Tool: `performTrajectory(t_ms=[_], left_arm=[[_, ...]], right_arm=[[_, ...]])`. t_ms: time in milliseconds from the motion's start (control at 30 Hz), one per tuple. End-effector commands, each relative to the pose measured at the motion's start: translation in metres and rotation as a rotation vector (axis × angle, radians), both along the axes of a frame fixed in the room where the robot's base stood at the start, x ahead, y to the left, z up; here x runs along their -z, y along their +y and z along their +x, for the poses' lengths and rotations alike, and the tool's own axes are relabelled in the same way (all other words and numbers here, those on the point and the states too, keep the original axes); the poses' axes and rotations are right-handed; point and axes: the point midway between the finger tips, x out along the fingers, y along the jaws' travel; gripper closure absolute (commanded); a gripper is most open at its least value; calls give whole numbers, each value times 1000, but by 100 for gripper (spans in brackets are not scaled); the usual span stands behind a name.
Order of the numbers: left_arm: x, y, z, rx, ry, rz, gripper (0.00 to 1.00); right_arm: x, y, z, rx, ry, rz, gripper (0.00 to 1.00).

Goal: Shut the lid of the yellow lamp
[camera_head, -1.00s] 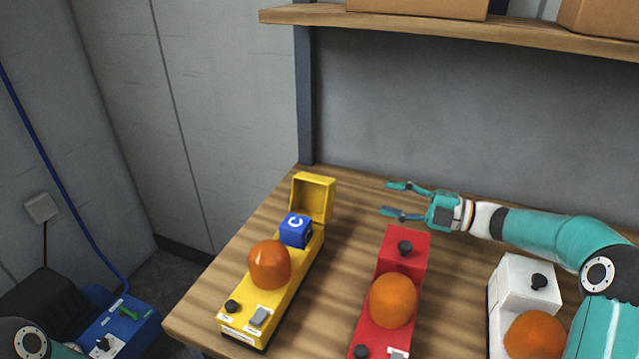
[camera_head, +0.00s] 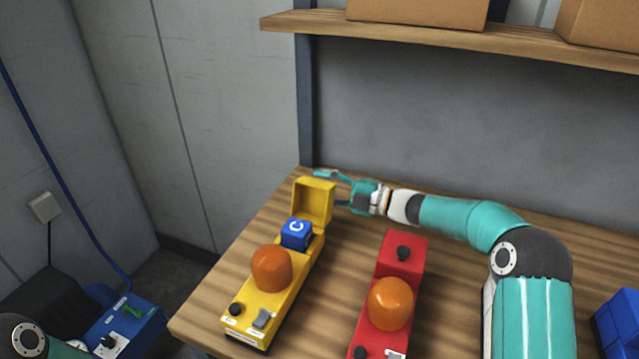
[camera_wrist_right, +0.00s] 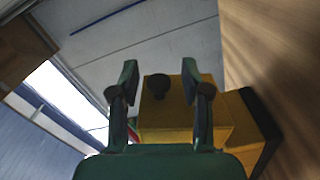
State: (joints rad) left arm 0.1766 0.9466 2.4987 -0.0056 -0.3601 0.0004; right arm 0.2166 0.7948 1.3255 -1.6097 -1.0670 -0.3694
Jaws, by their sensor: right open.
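The yellow lamp (camera_head: 277,301) stands on the wooden table, with an orange dome (camera_head: 271,266) on top. Its lid (camera_head: 313,200) stands open, upright at the far end. A blue battery block (camera_head: 297,233) with a white mark sits in the opened compartment. My right gripper (camera_head: 328,189) is open and empty, beside and behind the raised lid. In the right wrist view the open fingers (camera_wrist_right: 165,95) frame the yellow lid (camera_wrist_right: 182,120) and its black knob (camera_wrist_right: 159,86). Whether the fingers touch the lid I cannot tell. My left gripper is out of view.
A red lamp (camera_head: 404,255) with an orange dome stands to the right of the yellow one, below my right forearm. A wooden shelf (camera_head: 450,34) with cardboard boxes hangs above. A blue block (camera_head: 618,322) is at the right edge.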

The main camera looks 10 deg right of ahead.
Motion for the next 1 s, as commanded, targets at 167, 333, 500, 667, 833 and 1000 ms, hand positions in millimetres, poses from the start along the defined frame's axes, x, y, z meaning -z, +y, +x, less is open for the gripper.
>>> performTrajectory(t_ms=[167, 333, 500, 667, 833, 1000], left_arm=[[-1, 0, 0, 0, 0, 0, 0], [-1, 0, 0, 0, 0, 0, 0], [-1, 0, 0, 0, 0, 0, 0], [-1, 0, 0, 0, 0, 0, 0], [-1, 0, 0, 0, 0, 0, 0], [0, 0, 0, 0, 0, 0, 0]], right_arm=[[0, 5, 3, 0, 0, 0, 53], [0, 5, 3, 0, 0, 0, 53], [0, 5, 3, 0, 0, 0, 76], [0, 5, 3, 0, 0, 0, 100], [1, 5, 3, 0, 1, 0, 100], [1, 8, 3, -4, -1, -3, 100]])
